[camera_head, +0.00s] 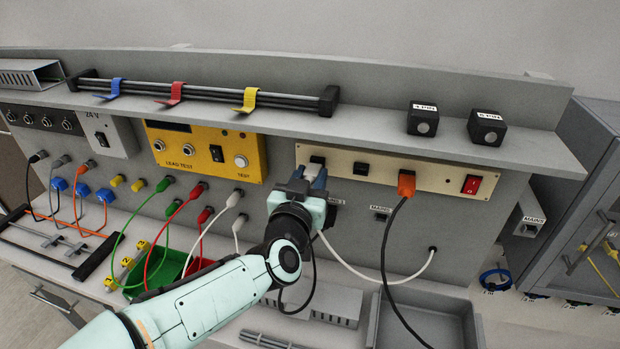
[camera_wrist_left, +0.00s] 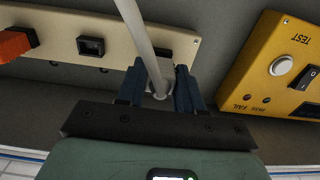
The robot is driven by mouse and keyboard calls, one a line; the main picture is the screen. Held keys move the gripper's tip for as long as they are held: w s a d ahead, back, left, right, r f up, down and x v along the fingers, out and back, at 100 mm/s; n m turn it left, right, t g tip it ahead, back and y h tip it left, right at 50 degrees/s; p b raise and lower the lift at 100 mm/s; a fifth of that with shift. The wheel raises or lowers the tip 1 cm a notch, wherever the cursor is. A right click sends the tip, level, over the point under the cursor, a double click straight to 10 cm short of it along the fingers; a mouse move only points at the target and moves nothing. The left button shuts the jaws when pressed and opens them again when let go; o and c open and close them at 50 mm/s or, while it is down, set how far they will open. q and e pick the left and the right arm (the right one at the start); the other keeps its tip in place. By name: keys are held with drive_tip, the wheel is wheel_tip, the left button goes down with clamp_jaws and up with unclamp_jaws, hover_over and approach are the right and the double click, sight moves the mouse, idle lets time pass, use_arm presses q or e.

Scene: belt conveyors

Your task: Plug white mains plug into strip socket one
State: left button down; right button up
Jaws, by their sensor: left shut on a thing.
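My left gripper (camera_head: 312,178) is shut on the white mains plug (camera_wrist_left: 158,82), held between its blue fingers. The gripper is at the left end of the beige socket strip (camera_head: 445,177). In the left wrist view the plug faces the strip (camera_wrist_left: 60,22), close to the leftmost socket, which is mostly hidden by the plug and its white cable (camera_wrist_left: 141,38). I cannot tell whether the plug touches or enters the socket. The middle socket (camera_head: 361,168) is empty. An orange plug (camera_head: 406,183) with a black cable sits in the strip further right. My right gripper is not in view.
A yellow lead tester (camera_head: 205,152) is left of the strip, with several coloured leads hanging below it. A red switch (camera_head: 471,184) is at the strip's right end. The shelf (camera_head: 370,125) overhangs the strip. A grey tray (camera_head: 425,312) lies below on the right.

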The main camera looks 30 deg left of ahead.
use_arm(q)
drive_tip(key=shift+w+a, duration=0.15)
drive_tip(key=shift+w, duration=0.3)
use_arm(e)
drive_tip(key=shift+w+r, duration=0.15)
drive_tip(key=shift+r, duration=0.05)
use_arm(q)
drive_tip(key=c, duration=0.6)
unclamp_jaws()
drive_tip(key=shift+c, duration=0.2)
drive_tip(key=b+v, duration=0.2)
drive_tip(key=v, duration=1.1)
drive_tip(key=shift+s, duration=0.25)
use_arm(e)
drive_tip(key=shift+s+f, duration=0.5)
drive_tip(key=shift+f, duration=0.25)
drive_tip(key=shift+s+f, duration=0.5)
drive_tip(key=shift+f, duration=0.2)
use_arm(q)
drive_tip(key=shift+f, duration=0.1)
